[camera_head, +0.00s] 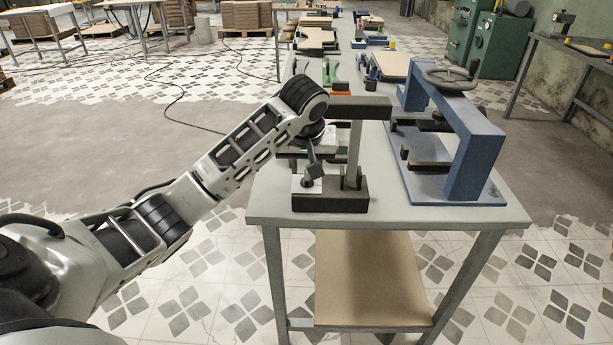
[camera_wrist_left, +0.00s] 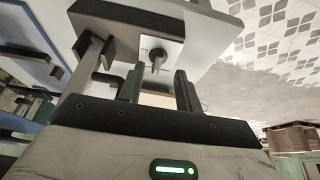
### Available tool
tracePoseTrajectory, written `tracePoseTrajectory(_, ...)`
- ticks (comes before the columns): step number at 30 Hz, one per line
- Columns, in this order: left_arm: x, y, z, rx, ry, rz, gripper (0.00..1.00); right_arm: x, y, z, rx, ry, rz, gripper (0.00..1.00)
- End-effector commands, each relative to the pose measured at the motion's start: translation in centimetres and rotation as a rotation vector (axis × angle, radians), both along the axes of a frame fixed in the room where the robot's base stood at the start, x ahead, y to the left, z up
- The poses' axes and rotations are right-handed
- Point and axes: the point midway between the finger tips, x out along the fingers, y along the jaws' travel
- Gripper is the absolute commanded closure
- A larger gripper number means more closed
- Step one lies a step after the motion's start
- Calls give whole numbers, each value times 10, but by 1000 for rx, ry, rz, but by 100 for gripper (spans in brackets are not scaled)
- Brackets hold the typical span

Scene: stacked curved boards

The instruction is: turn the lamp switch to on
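The lamp stands on the grey table, with a dark base (camera_head: 340,198), a grey upright post (camera_head: 354,155) and a dark horizontal head (camera_head: 358,107). A small white switch plate (camera_head: 303,190) is at the left of the base. In the left wrist view, a dark switch lever (camera_wrist_left: 157,62) stands out from the white plate, which bears small lettering like "ON". My left gripper (camera_head: 314,168) reaches down over the switch. In the left wrist view the two fingers (camera_wrist_left: 160,90) are apart, with the lever just ahead between their tips; contact cannot be told. My right gripper is not in view.
A blue press frame (camera_head: 475,150) with a handwheel (camera_head: 449,78) stands on the table right of the lamp. The grey tabletop (camera_head: 270,195) has a bare strip at its front. More tools and boards lie behind. A brown board (camera_head: 368,275) is on the lower shelf.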

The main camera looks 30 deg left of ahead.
Motion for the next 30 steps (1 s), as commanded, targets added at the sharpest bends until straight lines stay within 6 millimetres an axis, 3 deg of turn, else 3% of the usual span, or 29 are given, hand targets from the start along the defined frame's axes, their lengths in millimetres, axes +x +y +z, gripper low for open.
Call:
tracePoseTrajectory(3,7,5,-21,-1,4,2,65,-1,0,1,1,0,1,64)
tracePoseTrajectory(9,15,9,-42,-1,1,0,65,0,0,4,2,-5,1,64)
tracePoseTrajectory(20,17,10,-48,0,0,-1,65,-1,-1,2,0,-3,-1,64)
tracePoseTrajectory(21,17,10,-48,-1,0,0,68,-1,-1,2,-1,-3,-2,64)
tracePoseTrajectory(24,17,10,-48,-1,0,0,96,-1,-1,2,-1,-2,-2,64)
tracePoseTrajectory(25,17,10,-48,-1,0,0,100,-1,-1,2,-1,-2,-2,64)
tracePoseTrajectory(30,17,10,-48,0,0,-1,100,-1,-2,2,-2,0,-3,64)
